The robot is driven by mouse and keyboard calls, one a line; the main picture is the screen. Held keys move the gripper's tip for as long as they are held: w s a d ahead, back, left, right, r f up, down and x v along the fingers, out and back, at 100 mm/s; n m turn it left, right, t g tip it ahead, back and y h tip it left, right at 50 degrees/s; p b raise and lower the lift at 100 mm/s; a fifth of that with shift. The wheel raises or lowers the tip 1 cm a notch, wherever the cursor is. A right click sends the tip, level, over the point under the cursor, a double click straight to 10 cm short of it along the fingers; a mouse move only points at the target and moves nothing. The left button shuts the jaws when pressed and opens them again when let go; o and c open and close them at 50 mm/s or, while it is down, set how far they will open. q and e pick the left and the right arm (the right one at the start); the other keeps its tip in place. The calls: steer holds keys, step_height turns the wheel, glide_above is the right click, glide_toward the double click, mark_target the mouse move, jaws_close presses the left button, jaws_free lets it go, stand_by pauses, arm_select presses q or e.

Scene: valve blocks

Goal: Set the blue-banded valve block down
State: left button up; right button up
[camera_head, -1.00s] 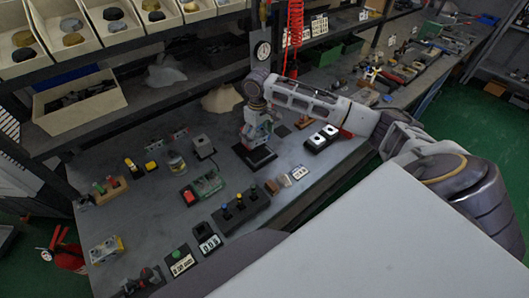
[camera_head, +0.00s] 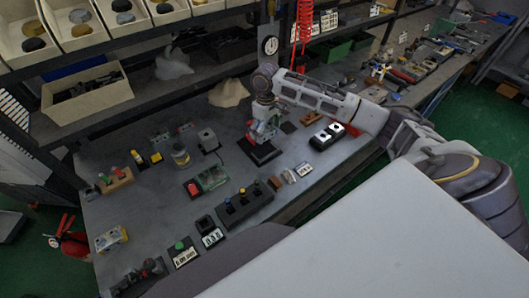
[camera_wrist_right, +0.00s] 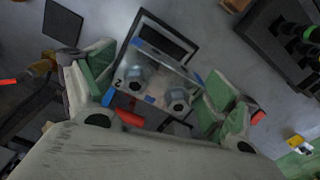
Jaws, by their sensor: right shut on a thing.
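My right gripper (camera_head: 265,130) is shut on the valve block, low over a dark square stand (camera_head: 261,152) on the grey bench. In the right wrist view, the valve block (camera_wrist_right: 150,82) is pale grey with two round metallic fittings and blue bits at its edges. It sits between the green-padded fingers (camera_wrist_right: 155,90). The dark-framed stand (camera_wrist_right: 172,38) shows just behind the block. I cannot tell whether the block touches the stand. In the head view the gripper hides most of the block. My left gripper is not in view.
A green-and-grey device (camera_head: 212,178) and a black box with coloured knobs (camera_head: 243,204) stand nearby on the left and front. A black-and-white double switch (camera_head: 327,137) lies to the right. A shelf with bins (camera_head: 85,100) overhangs the back.

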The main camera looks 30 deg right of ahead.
steer(key=shift+f, duration=3.1)
steer(key=shift+f, duration=1.85)
steer(key=o, duration=1.2)
steer(key=shift+f, duration=0.15)
steer(key=shift+c, duration=0.2)
steer(key=shift+r, duration=6.15)
